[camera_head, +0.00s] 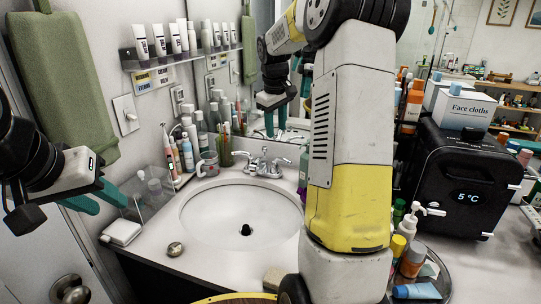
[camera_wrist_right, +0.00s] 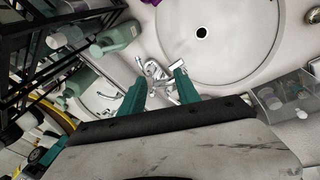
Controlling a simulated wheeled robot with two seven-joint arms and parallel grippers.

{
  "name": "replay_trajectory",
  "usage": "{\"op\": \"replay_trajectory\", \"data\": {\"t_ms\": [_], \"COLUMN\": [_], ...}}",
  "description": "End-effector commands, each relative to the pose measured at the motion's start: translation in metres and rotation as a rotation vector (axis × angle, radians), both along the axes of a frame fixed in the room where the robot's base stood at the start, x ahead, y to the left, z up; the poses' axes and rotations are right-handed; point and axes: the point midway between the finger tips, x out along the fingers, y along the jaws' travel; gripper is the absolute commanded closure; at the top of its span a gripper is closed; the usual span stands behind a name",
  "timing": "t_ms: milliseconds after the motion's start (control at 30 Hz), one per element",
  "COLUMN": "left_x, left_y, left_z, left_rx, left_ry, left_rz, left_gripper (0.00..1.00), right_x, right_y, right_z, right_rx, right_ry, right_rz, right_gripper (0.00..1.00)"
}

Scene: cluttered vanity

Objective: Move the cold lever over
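The chrome faucet (camera_head: 262,165) stands behind the white basin, with a lever on its left side (camera_head: 241,154) and one on its right side (camera_head: 284,161). I cannot make out a mark telling which is cold. My right gripper (camera_head: 275,120) hangs above the faucet, fingers pointing down, open and empty. In the right wrist view, the faucet (camera_wrist_right: 155,72) shows beyond and between the two apart teal fingers (camera_wrist_right: 160,90); contact cannot be judged. My left gripper (camera_head: 105,200) is open and empty at the far left, away from the faucet.
The basin (camera_head: 190,215) is empty. A mirror backs the faucet and reflects it. Bottles and a mug (camera_head: 208,164) crowd the left of the faucet. A black mini fridge (camera_head: 465,180) and a tray of bottles (camera_head: 440,275) stand right. My right arm hides part of the counter.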

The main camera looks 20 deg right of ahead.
Motion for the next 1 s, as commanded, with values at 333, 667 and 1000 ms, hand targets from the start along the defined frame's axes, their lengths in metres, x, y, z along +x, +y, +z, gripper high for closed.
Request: {"op": "replay_trajectory", "data": {"t_ms": [333, 667, 1000], "left_x": [0.000, 0.000, 0.000], "left_y": [0.000, 0.000, 0.000], "left_z": [0.000, 0.000, 0.000], "left_rx": [0.000, 0.000, 0.000], "left_ry": [0.000, 0.000, 0.000], "left_rz": [0.000, 0.000, 0.000], "left_gripper": [0.64, 0.64, 0.64], "right_x": [0.064, 0.070, 0.075], "right_y": [-0.055, -0.066, -0.073], "right_z": [-0.081, -0.120, -0.162], "right_rx": [-0.063, -0.068, -0.068], "right_ry": [0.118, 0.132, 0.129], "right_rz": [0.075, 0.084, 0.082], "right_gripper": [0.61, 0.61, 0.61]}}
